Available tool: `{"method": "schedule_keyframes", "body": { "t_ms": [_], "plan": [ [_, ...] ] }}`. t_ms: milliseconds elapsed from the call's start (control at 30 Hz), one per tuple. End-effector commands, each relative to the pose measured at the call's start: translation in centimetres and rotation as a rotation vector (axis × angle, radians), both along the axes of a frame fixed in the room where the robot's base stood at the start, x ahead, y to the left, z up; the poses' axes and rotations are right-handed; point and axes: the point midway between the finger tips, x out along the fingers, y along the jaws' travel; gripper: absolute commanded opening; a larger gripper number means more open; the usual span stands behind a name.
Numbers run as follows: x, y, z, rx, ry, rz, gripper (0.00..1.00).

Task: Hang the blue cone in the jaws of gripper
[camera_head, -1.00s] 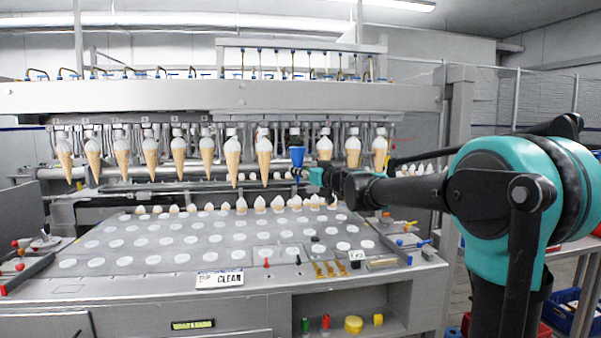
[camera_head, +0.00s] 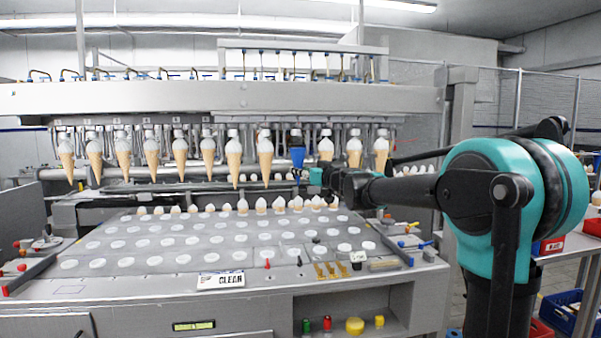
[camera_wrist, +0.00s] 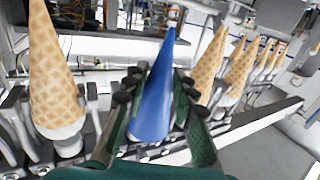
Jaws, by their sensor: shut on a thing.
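The blue cone (camera_head: 297,157) is in the row of hanging cones, point down, in the gap between two waffle cones. My gripper (camera_head: 314,177) reaches it from the right, at its lower part. In the wrist view the blue cone (camera_wrist: 155,95) stands between the dark green fingers of my gripper (camera_wrist: 153,95), which are shut on it. The machine's jaws (camera_head: 296,134) are above the cone's wide end. Whether those jaws hold the cone cannot be told, as its wide end is small in the head view and partly hidden in the wrist view.
Waffle cones with white tops hang close on both sides, one at left (camera_head: 265,160) and one at right (camera_head: 326,150). Below is a slanted grey plate (camera_head: 150,262) with rows of white discs. A horizontal beam (camera_head: 230,98) runs above the row.

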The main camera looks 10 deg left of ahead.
Motion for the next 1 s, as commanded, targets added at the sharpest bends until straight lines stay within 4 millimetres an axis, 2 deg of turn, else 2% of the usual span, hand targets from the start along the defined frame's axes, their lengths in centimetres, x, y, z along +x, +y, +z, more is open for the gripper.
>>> {"method": "schedule_keyframes", "body": {
  "t_ms": [1000],
  "plan": [
    [3.1,0.9,0.0,0.000,0.000,0.000,0.06]
  ]
}}
